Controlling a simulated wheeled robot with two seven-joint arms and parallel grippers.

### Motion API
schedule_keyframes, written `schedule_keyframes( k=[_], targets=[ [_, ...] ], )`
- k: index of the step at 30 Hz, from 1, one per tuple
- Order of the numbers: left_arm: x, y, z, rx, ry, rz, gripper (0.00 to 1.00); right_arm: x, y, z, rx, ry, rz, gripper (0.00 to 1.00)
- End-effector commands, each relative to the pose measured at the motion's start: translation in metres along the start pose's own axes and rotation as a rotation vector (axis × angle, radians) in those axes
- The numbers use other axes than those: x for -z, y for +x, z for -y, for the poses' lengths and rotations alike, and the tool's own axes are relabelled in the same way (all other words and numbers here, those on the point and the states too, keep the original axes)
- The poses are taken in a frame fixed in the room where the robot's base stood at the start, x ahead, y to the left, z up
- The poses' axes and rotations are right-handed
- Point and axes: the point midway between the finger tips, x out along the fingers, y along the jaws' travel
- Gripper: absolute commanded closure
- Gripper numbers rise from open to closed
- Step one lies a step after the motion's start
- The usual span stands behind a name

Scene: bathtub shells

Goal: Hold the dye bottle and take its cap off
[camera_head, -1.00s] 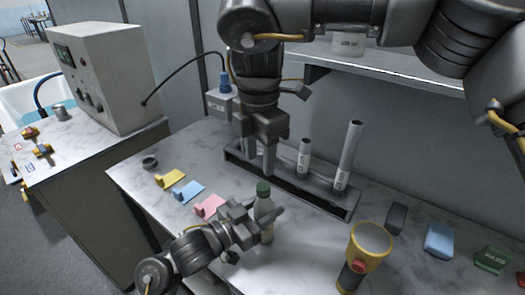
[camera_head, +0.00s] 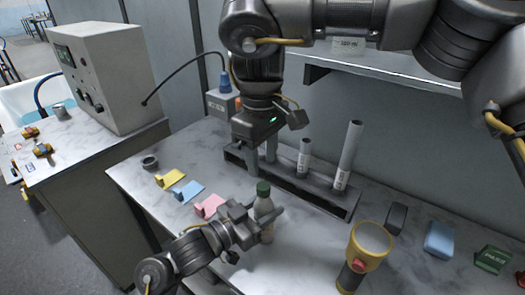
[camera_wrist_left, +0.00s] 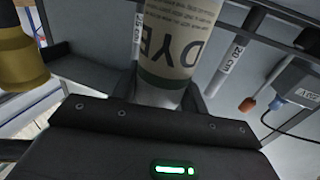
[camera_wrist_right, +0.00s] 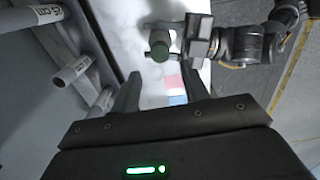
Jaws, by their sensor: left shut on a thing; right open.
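The dye bottle (camera_head: 265,208) stands upright near the front of the marble counter, with its dark green cap (camera_head: 263,188) on. My left gripper (camera_head: 263,215) is shut around the bottle's body from the left. In the left wrist view, the bottle's DYE label (camera_wrist_left: 180,38) shows between the fingers, and the cap is out of view. My right gripper (camera_wrist_right: 160,92) is open and empty, above and behind the bottle. The right wrist view shows the green cap (camera_wrist_right: 160,50) beyond the fingertips.
A dark rack (camera_head: 310,187) with white tubes (camera_head: 348,155) stands behind the bottle. A yellow flashlight (camera_head: 365,255) stands at right, near a blue block (camera_head: 439,239). Yellow, blue and pink pieces (camera_head: 208,205) lie left of the bottle. A shelf (camera_head: 385,70) overhangs the back.

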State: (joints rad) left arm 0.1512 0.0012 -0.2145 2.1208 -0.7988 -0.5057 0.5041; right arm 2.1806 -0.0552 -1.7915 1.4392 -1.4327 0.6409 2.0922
Motion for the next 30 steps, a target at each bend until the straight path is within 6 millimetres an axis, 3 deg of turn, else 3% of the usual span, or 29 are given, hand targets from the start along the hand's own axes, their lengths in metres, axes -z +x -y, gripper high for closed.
schedule_keyframes(
  k=[12,25,30],
  targets=[
    [0.001,0.0,0.0,0.0,0.0,-0.001,1.0,-0.001,0.059,0.0,0.001,-0.001,0.002,0.55],
    [0.001,0.0,0.0,0.0,0.0,-0.001,1.0,0.0,0.07,0.0,0.0,-0.001,0.0,0.55],
    [0.0,0.0,0.0,0.0,0.0,-0.001,1.0,0.0,0.07,0.0,0.0,-0.001,0.0,0.75]
  ],
)
